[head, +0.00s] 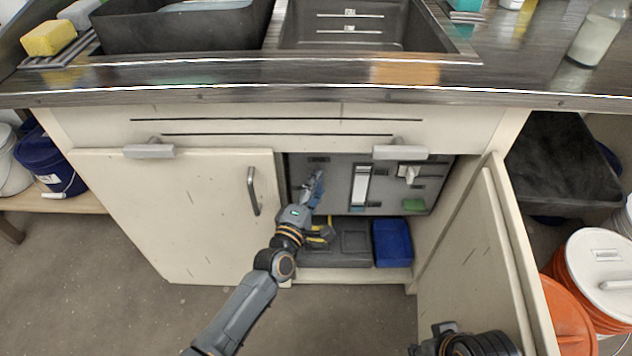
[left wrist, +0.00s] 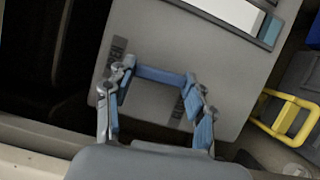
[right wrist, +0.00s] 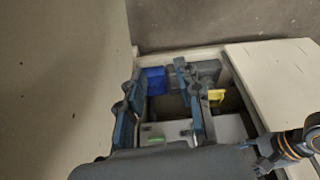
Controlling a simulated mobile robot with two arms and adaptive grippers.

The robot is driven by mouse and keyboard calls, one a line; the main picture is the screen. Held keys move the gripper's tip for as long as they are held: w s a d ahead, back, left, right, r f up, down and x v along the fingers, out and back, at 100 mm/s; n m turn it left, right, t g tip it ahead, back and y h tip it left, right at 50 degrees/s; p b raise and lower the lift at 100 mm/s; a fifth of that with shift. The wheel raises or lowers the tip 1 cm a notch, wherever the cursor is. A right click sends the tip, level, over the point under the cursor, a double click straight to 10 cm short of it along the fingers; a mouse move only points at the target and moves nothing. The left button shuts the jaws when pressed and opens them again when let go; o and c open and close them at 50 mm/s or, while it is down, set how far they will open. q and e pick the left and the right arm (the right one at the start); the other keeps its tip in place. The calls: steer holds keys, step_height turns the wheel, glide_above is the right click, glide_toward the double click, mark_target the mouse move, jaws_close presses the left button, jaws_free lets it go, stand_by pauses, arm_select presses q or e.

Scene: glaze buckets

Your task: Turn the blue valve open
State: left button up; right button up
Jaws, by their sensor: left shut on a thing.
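The blue valve handle (left wrist: 160,75) is on the grey panel inside the sink cabinet. In the left wrist view it lies as a short bar between my left fingertips (left wrist: 158,88), one at each end. My left gripper is shut on it; it also shows in the head view (head: 314,190), reaching into the open cabinet. The gripper hides part of the valve there. Dark labels stand on the panel near the handle; one (left wrist: 117,47) seems to read OPEN. My right gripper (right wrist: 158,82) is open and empty, outside the cabinet beside the right door.
The left cabinet door (head: 185,215) is closed and the right door (head: 475,260) stands open. A blue bin (head: 392,243) and a grey case with yellow parts (head: 350,245) sit on the cabinet floor. A white lever (head: 410,173) is farther right on the panel. Orange buckets (head: 600,270) stand at right.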

arm_select(q)
steer(key=shift+m+p, duration=0.5)
steer(key=shift+p, duration=0.05)
arm_select(e)
steer(key=shift+x, duration=2.55)
steer(key=shift+s+a, duration=0.1)
steer(key=shift+s, duration=0.05)
arm_select(q)
steer(key=o, duration=1.2)
steer(key=shift+c, duration=0.2)
steer(key=shift+s, duration=0.1)
steer(key=v, duration=1.2)
steer(key=shift+r, duration=0.15)
